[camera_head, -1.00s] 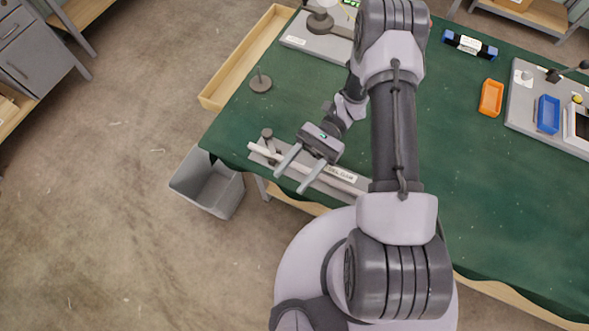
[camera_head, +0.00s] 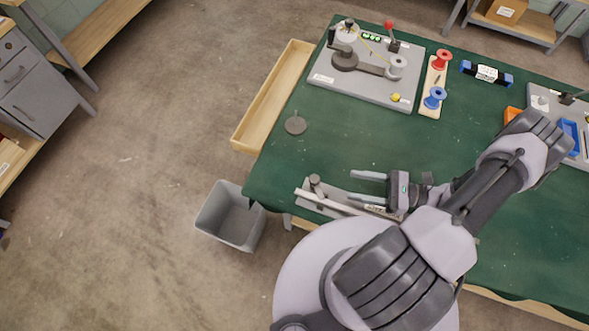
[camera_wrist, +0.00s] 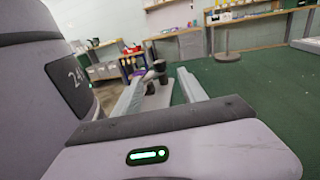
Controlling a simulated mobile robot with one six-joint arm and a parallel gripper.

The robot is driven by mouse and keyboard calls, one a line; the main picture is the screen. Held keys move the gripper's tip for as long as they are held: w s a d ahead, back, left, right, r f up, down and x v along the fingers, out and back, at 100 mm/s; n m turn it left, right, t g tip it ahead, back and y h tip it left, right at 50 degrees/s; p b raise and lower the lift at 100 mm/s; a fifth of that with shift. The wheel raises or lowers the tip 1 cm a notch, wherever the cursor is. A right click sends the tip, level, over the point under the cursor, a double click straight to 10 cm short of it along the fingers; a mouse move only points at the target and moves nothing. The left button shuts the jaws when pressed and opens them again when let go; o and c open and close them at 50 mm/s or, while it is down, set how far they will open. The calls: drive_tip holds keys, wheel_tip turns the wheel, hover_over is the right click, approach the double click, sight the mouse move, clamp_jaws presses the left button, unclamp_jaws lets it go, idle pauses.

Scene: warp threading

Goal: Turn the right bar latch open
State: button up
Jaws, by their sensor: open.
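A narrow grey plate with a long white bar (camera_head: 331,202) lies along the table's near edge. A dark upright post with a round top (camera_head: 315,185) stands at its left end. The right part of the plate is hidden behind my arm, and I cannot make out a right latch there. My gripper (camera_head: 352,186) is open and empty, its fingers pointing left, above the plate and to the right of the post. In the wrist view, the dark post (camera_wrist: 160,70) and part of the pale plate (camera_wrist: 158,97) show between the fingers, apart from them.
A grey board with a winding device (camera_head: 365,85) stands at the back left of the green table (camera_head: 330,140). A small round dark stand (camera_head: 296,125) is near the left edge. Spools (camera_head: 434,97) sit on a wooden strip. A grey bin (camera_head: 230,215) stands on the floor.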

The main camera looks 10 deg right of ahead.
sight(317, 187)
drive_tip(key=b+x, duration=0.1)
drive_tip(key=x, duration=1.4)
drive_tip(key=shift+a, duration=0.25)
clamp_jaws()
